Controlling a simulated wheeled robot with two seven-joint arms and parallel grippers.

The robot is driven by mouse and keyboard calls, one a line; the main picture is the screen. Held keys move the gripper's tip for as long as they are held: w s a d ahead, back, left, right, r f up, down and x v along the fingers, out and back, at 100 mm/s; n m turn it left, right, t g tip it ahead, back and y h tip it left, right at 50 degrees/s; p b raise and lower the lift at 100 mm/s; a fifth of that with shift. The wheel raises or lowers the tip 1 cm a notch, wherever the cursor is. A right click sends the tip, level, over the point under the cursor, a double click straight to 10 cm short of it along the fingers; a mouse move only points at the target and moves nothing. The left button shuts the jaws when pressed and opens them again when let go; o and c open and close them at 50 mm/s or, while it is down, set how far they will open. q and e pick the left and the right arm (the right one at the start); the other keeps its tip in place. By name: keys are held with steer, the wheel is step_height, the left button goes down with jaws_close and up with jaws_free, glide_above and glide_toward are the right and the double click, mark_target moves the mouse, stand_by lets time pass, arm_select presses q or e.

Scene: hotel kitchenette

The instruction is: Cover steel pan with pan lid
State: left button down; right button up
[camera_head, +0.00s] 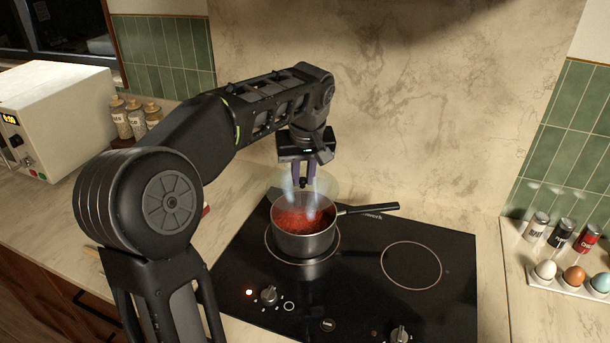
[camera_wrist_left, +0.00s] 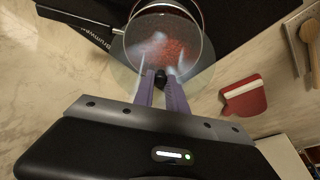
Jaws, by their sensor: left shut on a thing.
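The steel pan (camera_head: 303,243) stands on the left ring of the black cooktop with red food in it and steam rising. It also shows in the left wrist view (camera_wrist_left: 205,50). My left gripper (camera_head: 304,181) is above the pan's back side and is shut on the dark knob of the glass pan lid (camera_head: 328,184). The clear lid is hard to make out; its faint rim shows around the fingers, over the pan and offset from its opening. In the left wrist view the fingers (camera_wrist_left: 163,82) pinch the knob. My right gripper is not in view.
The pan's black handle (camera_head: 370,209) points right. The right burner ring (camera_head: 411,265) is empty. Shakers (camera_head: 560,235) and an egg tray (camera_head: 567,287) stand at the right. Spice jars (camera_head: 136,118) and a white microwave (camera_head: 55,110) are at the left. A red-and-white item (camera_wrist_left: 244,97) lies beside the cooktop.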

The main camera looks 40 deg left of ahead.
mark_target(304, 190)
arm_select(q)
steer(key=shift+d+f, duration=0.1)
steer(key=shift+d, duration=0.1)
steer(key=shift+a+f+b, duration=0.1)
steer(key=shift+f+b, duration=2.2)
steer(key=shift+f, duration=0.45)
steer(key=shift+f+b, duration=0.35)
steer(key=shift+f, duration=0.1)
stand_by(0.4)
steer(key=c, duration=1.3)
jaws_free()
steer(key=shift+o, duration=0.5)
steer(key=o, duration=0.4)
